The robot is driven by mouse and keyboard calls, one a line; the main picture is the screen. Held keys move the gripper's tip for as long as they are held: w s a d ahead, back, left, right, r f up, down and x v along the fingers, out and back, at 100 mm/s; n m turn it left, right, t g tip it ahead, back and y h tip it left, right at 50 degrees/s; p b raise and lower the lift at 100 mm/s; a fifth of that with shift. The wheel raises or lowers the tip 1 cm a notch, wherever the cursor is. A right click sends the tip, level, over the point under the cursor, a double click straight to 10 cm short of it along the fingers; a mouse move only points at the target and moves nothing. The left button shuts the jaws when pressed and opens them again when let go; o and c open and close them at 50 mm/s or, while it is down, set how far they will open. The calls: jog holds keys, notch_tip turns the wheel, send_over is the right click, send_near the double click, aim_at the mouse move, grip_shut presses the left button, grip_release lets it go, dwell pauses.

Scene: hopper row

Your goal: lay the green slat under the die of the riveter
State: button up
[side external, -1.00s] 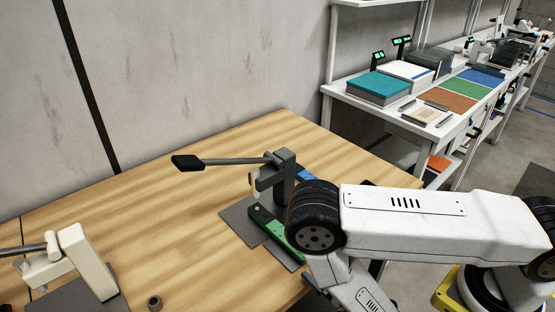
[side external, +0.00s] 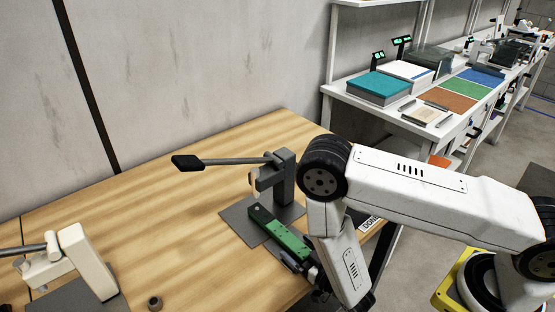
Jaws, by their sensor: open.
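The riveter (side external: 284,178) is a grey post on a grey base plate (side external: 236,226), with a long lever reaching left to a black handle (side external: 187,162). The green slat (side external: 280,235) lies over the plate, its far end below the riveter's head, close to the die area. I cannot tell whether that end sits exactly under the die. My gripper (side external: 302,265) is open at the near right end of the slat, low over the table edge. My arm partly hides its fingers, so contact with the slat is unclear.
A cream-coloured lever device (side external: 86,262) stands at the lower left, with a small dark ring (side external: 154,303) beside it. A lettered label (side external: 370,223) is at the table's right edge. The wooden table (side external: 150,210) is clear left of the riveter.

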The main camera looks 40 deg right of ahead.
jog(key=shift+w, duration=0.1)
grip_shut()
dwell(0.5)
jog(key=shift+r, duration=0.2)
jog(key=shift+w, duration=0.1)
dwell(0.4)
